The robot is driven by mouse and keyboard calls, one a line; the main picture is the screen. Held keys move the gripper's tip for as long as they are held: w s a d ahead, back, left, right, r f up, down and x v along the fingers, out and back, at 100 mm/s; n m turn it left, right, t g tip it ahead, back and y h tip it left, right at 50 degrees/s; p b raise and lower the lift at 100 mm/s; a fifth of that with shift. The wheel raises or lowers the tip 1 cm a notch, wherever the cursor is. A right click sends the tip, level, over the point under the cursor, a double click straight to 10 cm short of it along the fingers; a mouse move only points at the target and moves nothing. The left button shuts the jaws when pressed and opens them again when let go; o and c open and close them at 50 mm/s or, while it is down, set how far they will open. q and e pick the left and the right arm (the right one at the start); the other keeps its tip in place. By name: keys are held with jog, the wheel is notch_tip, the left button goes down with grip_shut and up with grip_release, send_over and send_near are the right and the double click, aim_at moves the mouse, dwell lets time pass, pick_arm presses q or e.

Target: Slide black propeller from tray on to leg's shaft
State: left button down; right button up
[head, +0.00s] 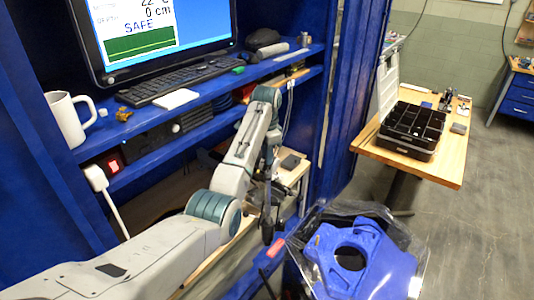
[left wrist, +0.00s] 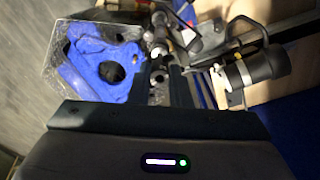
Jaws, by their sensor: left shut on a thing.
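My left gripper (head: 268,225) hangs down beside the blue shelf unit, left of a clear tank (head: 420,245). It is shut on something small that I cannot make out. A blue part with a round dark hole (head: 385,262) is in the clear tank; it also shows at the upper left of the left wrist view (left wrist: 85,70). A black cylinder with a pale band (left wrist: 262,68) is at the upper right of that view; I cannot tell whether it is the leg. A black compartment tray (head: 432,112) sits on the wooden table. I cannot make out the black propeller. My right gripper is out of view.
The wooden table (head: 452,170) stands at the right, with small items behind the tray. The blue shelf (head: 225,82) holds a monitor (head: 205,45), a keyboard (head: 185,80) and a white mug (head: 66,120).

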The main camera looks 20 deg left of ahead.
pick_arm(q)
jog(key=shift+f, duration=0.5)
dwell(0.5)
jog(key=c, duration=1.3)
grip_release()
jog(key=shift+o, duration=0.3)
